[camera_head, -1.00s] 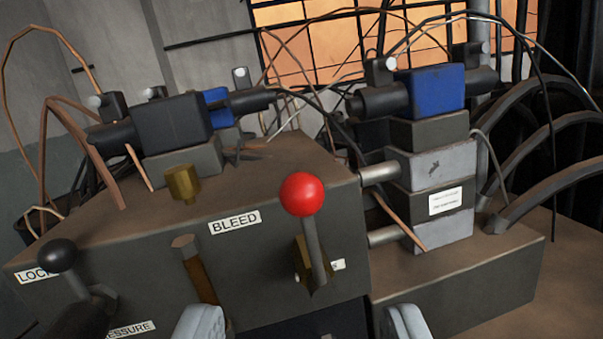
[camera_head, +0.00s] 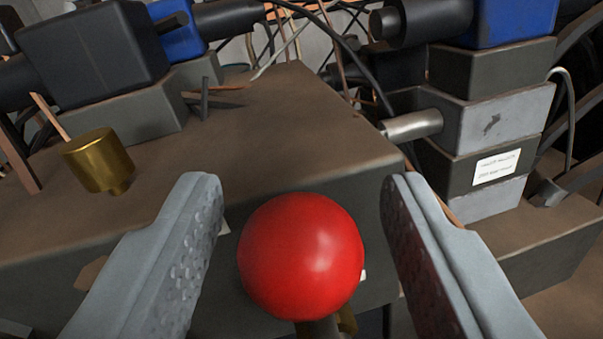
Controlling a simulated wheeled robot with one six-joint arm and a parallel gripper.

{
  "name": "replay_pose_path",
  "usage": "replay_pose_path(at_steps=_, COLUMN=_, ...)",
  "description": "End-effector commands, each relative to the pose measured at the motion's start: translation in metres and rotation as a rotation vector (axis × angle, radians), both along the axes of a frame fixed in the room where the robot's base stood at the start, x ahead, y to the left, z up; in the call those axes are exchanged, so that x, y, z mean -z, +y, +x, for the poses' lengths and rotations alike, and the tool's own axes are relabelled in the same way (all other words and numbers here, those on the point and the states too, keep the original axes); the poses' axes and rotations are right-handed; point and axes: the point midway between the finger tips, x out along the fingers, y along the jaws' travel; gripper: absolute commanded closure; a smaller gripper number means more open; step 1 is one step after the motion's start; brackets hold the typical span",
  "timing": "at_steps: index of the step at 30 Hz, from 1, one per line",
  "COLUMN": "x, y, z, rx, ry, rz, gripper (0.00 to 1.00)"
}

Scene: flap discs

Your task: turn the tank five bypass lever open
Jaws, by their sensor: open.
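A lever with a red ball knob (camera_head: 301,257) stands on the front face of a dark brown block (camera_head: 260,130). Only the top of its shaft (camera_head: 320,327) shows below the ball. My gripper (camera_head: 301,195) is open, with one grey finger on each side of the red ball. A gap shows between the ball and each finger, so neither touches it. The lever's base and most of its label are hidden behind the ball and fingers. I cannot read a tank number here.
A brass knob (camera_head: 99,161) stands on the block's top at left. A black and blue valve body (camera_head: 95,50) sits behind it. At right is a stack of grey valve blocks (camera_head: 492,110) with a blue top (camera_head: 512,20). Cables and pipes run behind.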

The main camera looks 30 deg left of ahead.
Motion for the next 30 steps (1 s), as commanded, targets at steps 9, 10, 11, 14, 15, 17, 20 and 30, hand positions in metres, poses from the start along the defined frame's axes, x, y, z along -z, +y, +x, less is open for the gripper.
replay_pose_path(at_steps=9, x=-0.0005, y=0.0008, z=0.0019, rx=0.0, ry=-0.001, rz=0.0, gripper=0.52)
replay_pose_path(at_steps=10, x=-0.0005, y=0.0009, z=0.0019, rx=0.0, ry=-0.001, rz=0.0, gripper=0.54)
replay_pose_path(at_steps=11, x=-0.0005, y=0.0008, z=0.0019, rx=0.0, ry=-0.001, rz=0.0, gripper=0.6)
replay_pose_path(at_steps=14, x=-0.0006, y=0.0008, z=0.0019, rx=0.0, ry=-0.001, rz=0.0, gripper=0.8)
replay_pose_path(at_steps=15, x=-0.0005, y=0.0008, z=0.0018, rx=0.0, ry=-0.001, rz=0.0, gripper=0.87)
replay_pose_path(at_steps=17, x=-0.0005, y=0.0008, z=0.0018, rx=0.0, ry=-0.001, rz=0.0, gripper=0.99)
replay_pose_path(at_steps=20, x=-0.0005, y=0.0008, z=0.0018, rx=0.0, ry=-0.001, rz=0.0, gripper=1.0)
replay_pose_path(at_steps=30, x=-0.0005, y=0.0039, z=-0.0004, rx=0.0, ry=0.037, rz=0.056, gripper=1.0)
